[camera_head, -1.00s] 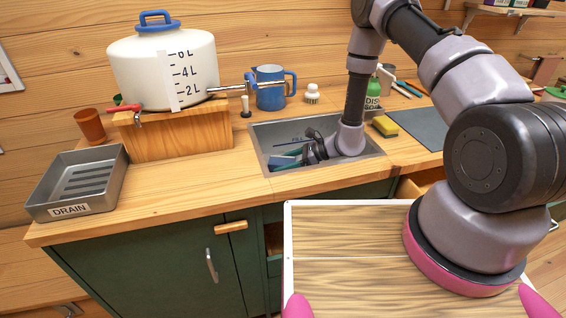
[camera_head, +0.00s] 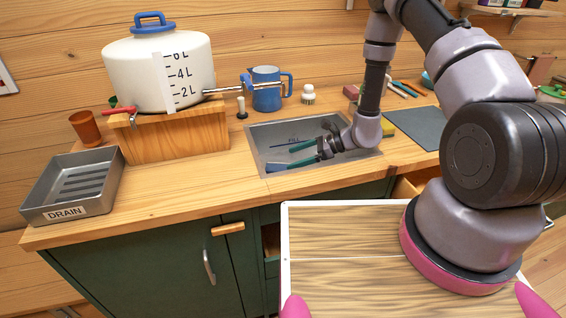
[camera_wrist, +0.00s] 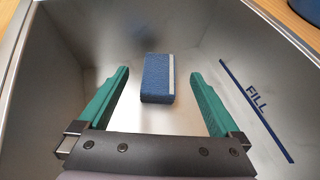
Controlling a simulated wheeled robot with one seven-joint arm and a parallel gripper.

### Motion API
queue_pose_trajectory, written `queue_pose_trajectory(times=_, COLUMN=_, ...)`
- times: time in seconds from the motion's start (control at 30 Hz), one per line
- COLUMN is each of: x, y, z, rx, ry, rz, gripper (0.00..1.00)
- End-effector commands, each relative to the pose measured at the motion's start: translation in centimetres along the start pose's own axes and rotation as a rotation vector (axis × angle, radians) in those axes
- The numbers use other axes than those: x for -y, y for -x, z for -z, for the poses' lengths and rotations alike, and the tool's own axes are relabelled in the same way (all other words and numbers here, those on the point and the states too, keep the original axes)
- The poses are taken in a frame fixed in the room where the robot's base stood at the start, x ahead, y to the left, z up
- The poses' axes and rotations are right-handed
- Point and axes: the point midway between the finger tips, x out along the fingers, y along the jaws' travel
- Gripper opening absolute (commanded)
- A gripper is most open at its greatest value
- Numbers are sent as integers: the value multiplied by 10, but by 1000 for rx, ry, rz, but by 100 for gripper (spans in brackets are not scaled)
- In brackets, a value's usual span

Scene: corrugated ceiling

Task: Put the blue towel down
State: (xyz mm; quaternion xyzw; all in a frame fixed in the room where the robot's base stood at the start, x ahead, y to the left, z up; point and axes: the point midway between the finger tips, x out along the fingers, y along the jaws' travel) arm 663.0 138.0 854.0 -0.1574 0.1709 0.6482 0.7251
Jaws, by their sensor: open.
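The blue towel (camera_wrist: 155,80), a small folded block with a pale stripe on one side, lies on the bottom of the metal sink basin (camera_wrist: 55,75). In the head view, a bit of the towel (camera_head: 277,167) shows low at the left of the basin (camera_head: 262,140). My gripper (camera_wrist: 160,74) is open over the basin, its green fingers on either side of the towel in the wrist view with clear gaps. In the head view, my gripper (camera_head: 296,155) reaches in from the right. The fingers hold nothing.
A blue jug (camera_head: 266,90) and a white brush (camera_head: 308,95) stand behind the basin. A white water tank (camera_head: 145,75) sits on a wooden block to the left. A drain tray (camera_head: 75,190) is at far left. A sponge (camera_head: 389,131) lies right of the basin.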

Motion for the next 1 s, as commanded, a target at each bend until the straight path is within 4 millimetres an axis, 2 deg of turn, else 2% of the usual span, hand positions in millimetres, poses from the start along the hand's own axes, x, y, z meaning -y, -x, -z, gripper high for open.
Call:
queue_pose_trajectory(times=0.1, x=1, y=26, z=0, rx=-1, ry=0, rz=3, gripper=99)
queue_pose_trajectory(times=0.3, x=1, y=52, z=0, rx=0, ry=0, rz=1, gripper=99)
queue_pose_trajectory(times=0.57, x=0, y=59, z=0, rx=0, ry=1, rz=0, gripper=99)
queue_pose_trajectory(times=0.67, x=2, y=62, z=-8, rx=-1, ry=20, rz=-7, gripper=99)
queue_pose_trajectory(times=0.77, x=5, y=74, z=-32, rx=-6, ry=81, rz=-28, gripper=99)
queue_pose_trajectory(times=0.87, x=6, y=95, z=-73, rx=-23, ry=191, rz=-65, gripper=99)
queue_pose_trajectory(times=1.0, x=-3, y=131, z=-132, rx=-73, ry=372, rz=-128, gripper=99)
